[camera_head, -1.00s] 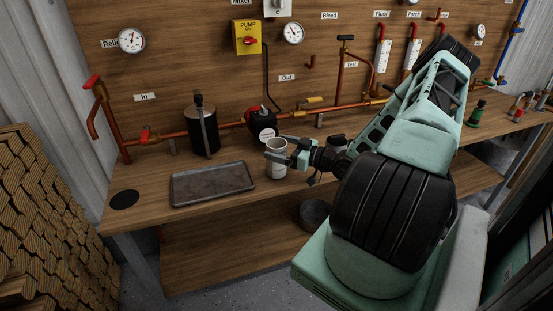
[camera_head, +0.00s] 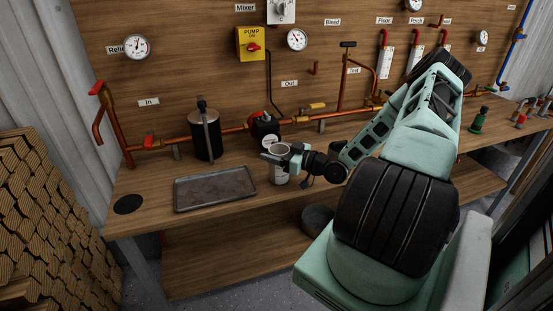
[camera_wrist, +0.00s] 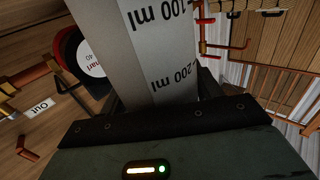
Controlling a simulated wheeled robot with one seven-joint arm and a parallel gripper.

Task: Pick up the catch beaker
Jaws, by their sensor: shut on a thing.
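The catch beaker (camera_head: 279,177) is a pale grey cup on the wooden bench, to the right of a flat metal tray. My gripper (camera_head: 280,160) reaches it from the right and is shut on it, with the fingers around its upper part. In the wrist view the beaker (camera_wrist: 150,40) fills the middle between the jaws, with upside-down "100 ml" and "200 ml" marks. The beaker looks upright; whether its base touches the bench is hard to tell.
The metal tray (camera_head: 215,188) lies left of the beaker. Behind stand a black cylinder (camera_head: 206,135), a red and black pump (camera_head: 265,128) and a copper pipe (camera_head: 232,129). A black disc (camera_head: 128,204) is at the bench's left end. The bench front between tray and disc is clear.

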